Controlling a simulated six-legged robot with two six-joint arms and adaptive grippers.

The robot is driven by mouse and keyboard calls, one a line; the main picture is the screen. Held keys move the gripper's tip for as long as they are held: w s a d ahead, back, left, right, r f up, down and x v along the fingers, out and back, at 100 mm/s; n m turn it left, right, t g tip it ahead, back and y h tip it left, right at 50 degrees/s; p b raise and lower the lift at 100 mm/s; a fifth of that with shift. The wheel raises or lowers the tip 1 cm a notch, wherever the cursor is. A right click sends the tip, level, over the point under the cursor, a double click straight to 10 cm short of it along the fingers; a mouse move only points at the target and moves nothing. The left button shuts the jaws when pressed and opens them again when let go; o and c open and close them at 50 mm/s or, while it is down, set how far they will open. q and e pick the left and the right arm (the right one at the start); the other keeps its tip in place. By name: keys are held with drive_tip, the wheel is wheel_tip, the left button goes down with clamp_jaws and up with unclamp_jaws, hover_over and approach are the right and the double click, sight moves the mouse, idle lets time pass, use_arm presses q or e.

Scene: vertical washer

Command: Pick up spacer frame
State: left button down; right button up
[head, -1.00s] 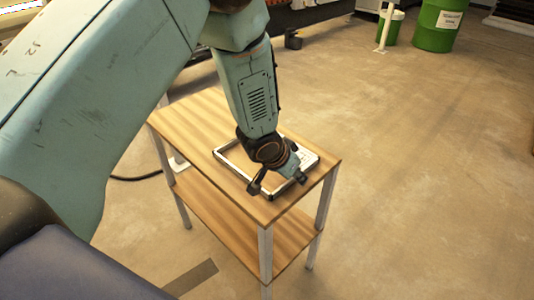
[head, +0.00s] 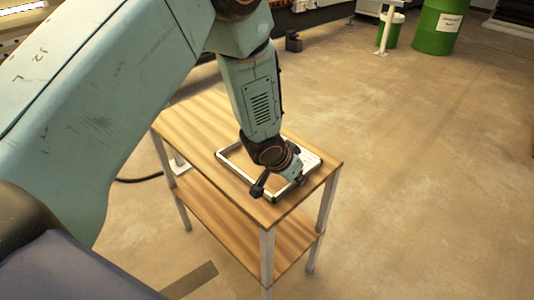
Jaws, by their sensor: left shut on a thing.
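The spacer frame (head: 234,167) is a thin, pale rectangular frame with dark edging. It lies at or just above the top of a small wooden table (head: 190,118); I cannot tell whether it touches the wood. My left gripper (head: 278,188) reaches down from above and is shut on the frame's near right side. The gripper and wrist hide part of the frame's middle and near edge. A white patch with small marks shows at the frame's right end. My right gripper is not in view.
The table has a lower wooden shelf (head: 215,207) and pale metal legs. A green drum (head: 436,28) and a smaller green bin (head: 391,30) stand at the back right. A dark cable lies on the floor left of the table. The floor to the right is clear.

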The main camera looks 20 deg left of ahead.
use_arm(q)
drive_tip(key=shift+a, duration=0.15)
drive_tip(key=shift+r, duration=0.15)
wheel_tip(320, 180, up, 10)
drive_tip(key=p, duration=0.5)
idle(0.5)
